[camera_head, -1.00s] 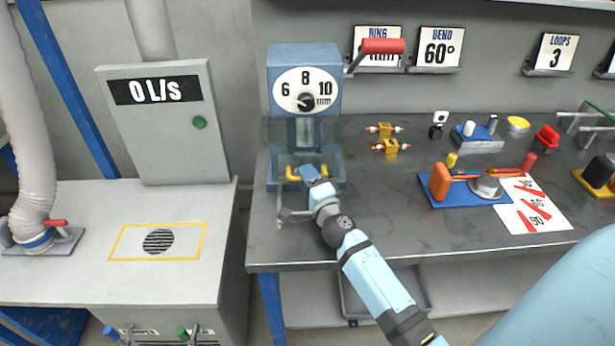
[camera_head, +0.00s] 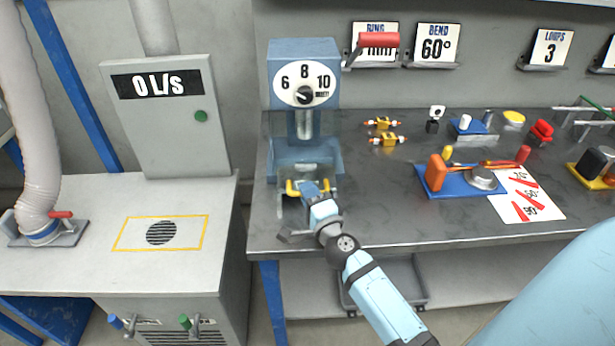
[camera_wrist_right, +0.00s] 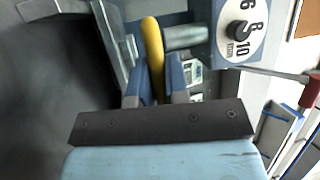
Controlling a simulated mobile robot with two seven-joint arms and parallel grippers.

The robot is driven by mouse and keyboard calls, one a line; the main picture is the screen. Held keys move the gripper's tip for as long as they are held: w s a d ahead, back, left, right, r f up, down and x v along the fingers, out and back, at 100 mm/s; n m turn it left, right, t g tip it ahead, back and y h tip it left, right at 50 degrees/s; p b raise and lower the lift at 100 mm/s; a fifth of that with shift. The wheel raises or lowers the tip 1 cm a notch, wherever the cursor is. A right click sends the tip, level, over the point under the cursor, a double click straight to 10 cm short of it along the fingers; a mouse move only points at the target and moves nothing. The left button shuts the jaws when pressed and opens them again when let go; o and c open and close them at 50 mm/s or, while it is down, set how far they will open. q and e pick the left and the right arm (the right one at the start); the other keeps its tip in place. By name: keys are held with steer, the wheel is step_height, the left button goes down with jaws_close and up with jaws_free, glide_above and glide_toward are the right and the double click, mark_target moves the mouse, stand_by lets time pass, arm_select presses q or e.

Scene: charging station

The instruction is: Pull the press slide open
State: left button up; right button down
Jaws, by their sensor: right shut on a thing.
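The blue press (camera_head: 304,60) stands at the left end of the dark workbench, with a round dial marked 6, 8, 10 on its head. Its slide (camera_head: 291,205) sticks out at the front of the press base, towards me. A yellow handle (camera_head: 293,188) is on the slide. My right gripper (camera_head: 309,189) is shut on this handle. In the right wrist view the yellow handle (camera_wrist_right: 153,50) stands between the two blue fingers of my gripper (camera_wrist_right: 154,82). The gripper and wrist hide part of the slide. My left gripper is not in view.
A red-ended lever (camera_head: 378,41) juts from the press head's right side. Two yellow-orange parts (camera_head: 384,124) lie right of the press. A blue bending fixture (camera_head: 462,181) sits further right on the bench. A grey cabinet (camera_head: 170,115) stands left, across a gap.

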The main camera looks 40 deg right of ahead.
steer(key=shift+s+a+f, duration=0.1)
steer(key=shift+s+a, duration=0.3)
steer(key=shift+s, duration=0.25)
steer(key=shift+s+a+f, duration=0.1)
steer(key=shift+s+a, duration=0.25)
steer(key=shift+s, duration=0.25)
steer(key=shift+s+a+r, duration=0.2)
steer(key=shift+s+a, duration=0.05)
steer(key=shift+s, duration=0.1)
steer(key=c, duration=1.1)
jaws_free()
steer(key=shift+c, duration=0.2)
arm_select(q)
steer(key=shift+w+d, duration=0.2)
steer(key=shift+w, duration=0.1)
arm_select(e)
steer(key=shift+s+f+b, duration=0.25)
steer(key=shift+s+b, duration=0.05)
steer(key=shift+s, duration=0.15)
arm_select(q)
steer(key=b, duration=0.1)
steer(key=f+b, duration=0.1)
steer(key=b, duration=0.1)
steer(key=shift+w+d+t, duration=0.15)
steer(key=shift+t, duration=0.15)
arm_select(e)
steer(key=v, duration=1.2)
steer(key=shift+s+r, duration=0.15)
steer(key=shift+s, duration=0.25)
